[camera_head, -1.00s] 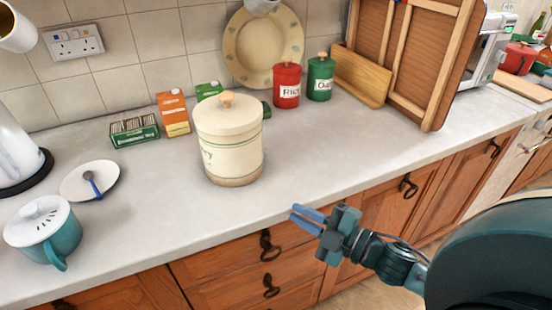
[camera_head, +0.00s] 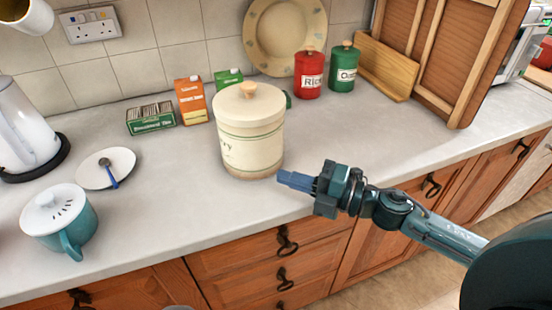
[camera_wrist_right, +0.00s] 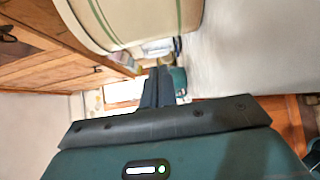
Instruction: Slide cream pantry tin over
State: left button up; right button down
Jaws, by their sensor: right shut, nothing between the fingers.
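The cream pantry tin (camera_head: 250,140) stands upright on the grey counter, with a wooden knob on its lid and a green band round its side. My right gripper (camera_head: 284,178) is shut and empty, low at the tin's front right side. From the head view I cannot tell whether its tips touch the tin. In the right wrist view the tin (camera_wrist_right: 140,20) fills the top of the picture, just beyond the closed fingers (camera_wrist_right: 158,85). My left gripper does not show.
Behind the tin are an orange carton (camera_head: 191,100), a green tea box (camera_head: 151,118), a red canister (camera_head: 308,75) and a green canister (camera_head: 343,68). A saucer (camera_head: 105,168), a teal pot (camera_head: 60,220) and a kettle (camera_head: 25,130) stand left.

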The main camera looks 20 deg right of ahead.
aim_at(259, 157)
jog(key=w, duration=0.1)
jog(key=w+a, duration=0.1)
jog(key=w, duration=0.1)
jog(key=shift+w+a+r+p, duration=0.1)
jog(key=shift+w+a+p, duration=0.1)
jog(key=shift+w+p, duration=0.15)
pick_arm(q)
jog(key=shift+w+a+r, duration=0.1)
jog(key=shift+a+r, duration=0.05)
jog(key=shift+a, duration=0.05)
pick_arm(e)
jog(key=shift+w, duration=0.7)
